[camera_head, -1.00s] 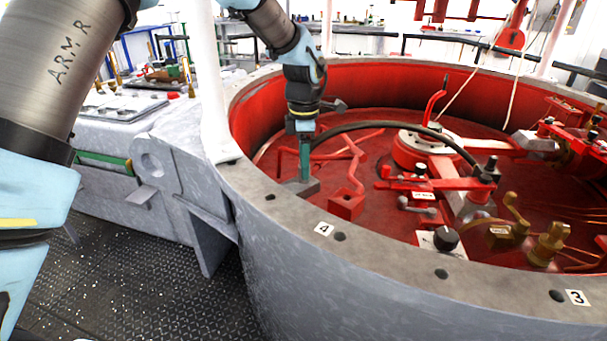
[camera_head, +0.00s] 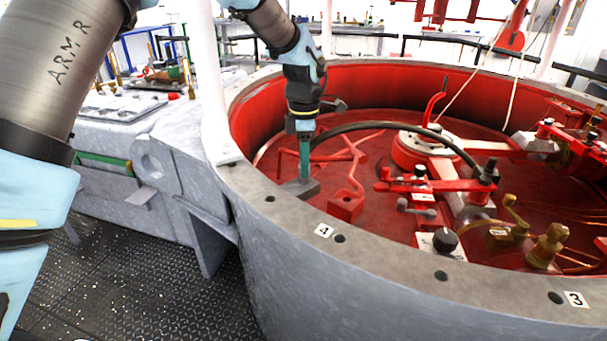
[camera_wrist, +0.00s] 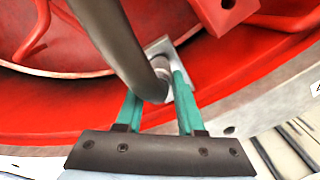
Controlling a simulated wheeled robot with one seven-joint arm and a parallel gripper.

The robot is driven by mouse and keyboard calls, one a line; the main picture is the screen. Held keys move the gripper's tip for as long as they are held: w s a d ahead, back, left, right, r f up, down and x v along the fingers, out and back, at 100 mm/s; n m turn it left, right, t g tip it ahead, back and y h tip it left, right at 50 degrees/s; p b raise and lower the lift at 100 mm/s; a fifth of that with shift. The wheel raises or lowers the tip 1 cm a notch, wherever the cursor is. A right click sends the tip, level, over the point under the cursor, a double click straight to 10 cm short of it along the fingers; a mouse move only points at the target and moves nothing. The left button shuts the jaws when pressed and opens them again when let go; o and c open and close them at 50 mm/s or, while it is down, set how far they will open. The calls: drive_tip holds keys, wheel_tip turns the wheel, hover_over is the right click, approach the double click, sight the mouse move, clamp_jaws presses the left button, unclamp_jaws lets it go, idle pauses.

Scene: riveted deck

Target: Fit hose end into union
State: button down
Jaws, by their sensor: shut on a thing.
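The dark hose (camera_head: 385,126) arcs over the red floor of the round tub, from my gripper to a dark fitting at the right. My gripper (camera_head: 304,178) points down near the tub's left inner wall, its teal fingers shut on the hose end. In the wrist view the hose (camera_wrist: 112,38) comes down from the upper left to its end between the fingers (camera_wrist: 157,88). A grey block (camera_head: 311,189), perhaps the union, sits just below the fingertips; it also shows behind the hose end (camera_wrist: 161,49). The hose and fingers hide its opening, so I cannot tell whether the end is inside.
The tub's grey rim (camera_head: 290,223) stands close in front of my gripper. A red bracket (camera_head: 346,205) stands just right of the grey block. Red arms, a black knob (camera_head: 445,240) and brass valves (camera_head: 548,245) crowd the right side. A white post (camera_head: 208,90) rises at the left.

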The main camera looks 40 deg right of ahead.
drive_tip(key=shift+r+p, duration=1.4)
drive_tip(key=shift+r, duration=0.7)
idle(0.4)
